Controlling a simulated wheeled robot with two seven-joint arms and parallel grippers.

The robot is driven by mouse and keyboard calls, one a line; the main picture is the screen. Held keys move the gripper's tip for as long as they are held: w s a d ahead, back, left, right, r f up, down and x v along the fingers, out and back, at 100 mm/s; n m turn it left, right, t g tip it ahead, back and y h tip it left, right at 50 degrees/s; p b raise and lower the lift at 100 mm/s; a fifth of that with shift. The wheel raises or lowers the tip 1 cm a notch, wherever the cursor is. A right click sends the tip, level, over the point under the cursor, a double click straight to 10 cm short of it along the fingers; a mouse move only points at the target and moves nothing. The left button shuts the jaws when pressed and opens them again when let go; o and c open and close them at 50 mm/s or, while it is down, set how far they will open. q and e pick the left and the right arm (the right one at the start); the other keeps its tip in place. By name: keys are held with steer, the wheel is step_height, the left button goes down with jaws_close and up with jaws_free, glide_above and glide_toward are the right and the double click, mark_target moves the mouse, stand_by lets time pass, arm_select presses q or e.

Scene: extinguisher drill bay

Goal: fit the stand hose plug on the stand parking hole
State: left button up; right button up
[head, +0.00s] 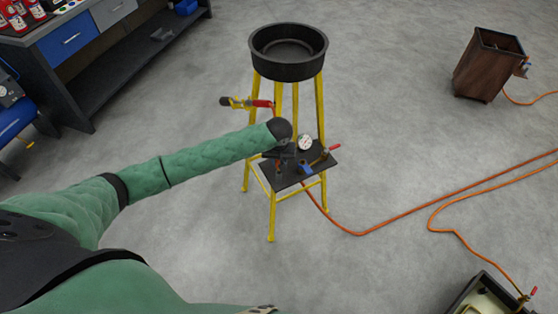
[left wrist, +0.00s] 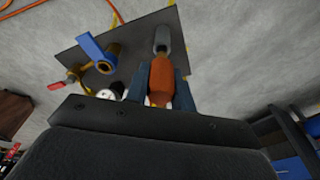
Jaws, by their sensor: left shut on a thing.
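In the left wrist view my left gripper (left wrist: 160,92) is shut on an orange hose plug (left wrist: 161,76), one finger on each side. A grey cylindrical piece (left wrist: 163,38) lies in line with its far end, over the dark stand plate (left wrist: 215,20). I cannot tell whether this piece is the plug's tip or a fitting on the plate, and the parking hole is not clearly visible. In the head view my left gripper (head: 282,160) is at the left part of the stand plate (head: 290,181), and my wrist hides most of the plug. My right gripper is not identifiable.
A brass valve with a blue lever (left wrist: 91,46) is beside the plug. A gauge (head: 305,142) and a red lever (head: 333,148) are on the plate's right. The yellow stand (head: 271,215) carries a black pan (head: 288,68). An orange hose (head: 400,221) crosses the floor.

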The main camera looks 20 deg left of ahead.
arm_select(q)
steer(key=shift+f, duration=1.1)
steer(key=shift+p, duration=0.45)
stand_by(0.5)
steer(key=shift+f, duration=0.75)
stand_by(0.7)
steer(key=o, duration=1.1)
steer(key=shift+s+d+r+b, duration=0.15)
steer(key=shift+r+b, duration=0.3)
steer(key=shift+r, duration=0.85)
steer(key=shift+s+a+r+b, duration=0.1)
steer(key=shift+s+r+b, duration=0.3)
steer(key=shift+r, duration=0.85)
steer(key=shift+s+d+r+b, duration=0.1)
steer(key=shift+r+b, duration=0.4)
steer(key=shift+r, duration=0.8)
